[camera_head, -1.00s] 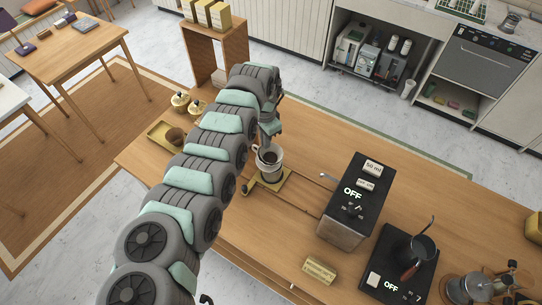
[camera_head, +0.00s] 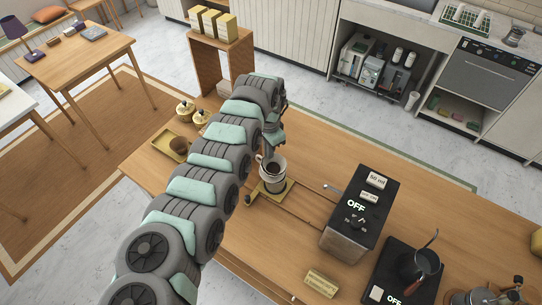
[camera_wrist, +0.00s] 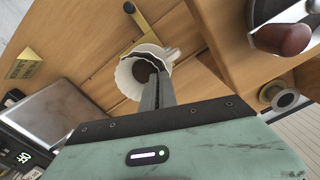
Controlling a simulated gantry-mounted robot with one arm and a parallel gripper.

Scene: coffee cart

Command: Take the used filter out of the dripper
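The white dripper (camera_head: 279,165) stands over a dark vessel on a gold stand (camera_head: 264,197). The dripper also shows in the wrist view (camera_wrist: 166,53), with a pale filter (camera_wrist: 124,76) inside holding dark brown grounds (camera_wrist: 143,70). My gripper (camera_head: 267,153) points down at the dripper's mouth. In the wrist view its fingers (camera_wrist: 160,78) look close together and reach over the filter's near edge. I cannot tell whether they pinch the paper.
A gold tray (camera_head: 163,143) with a brown cup is at left, near two round gold-topped jars (camera_head: 186,111). A black-topped machine (camera_head: 362,210) stands right of the stand. A wooden shelf (camera_head: 208,75) stands behind.

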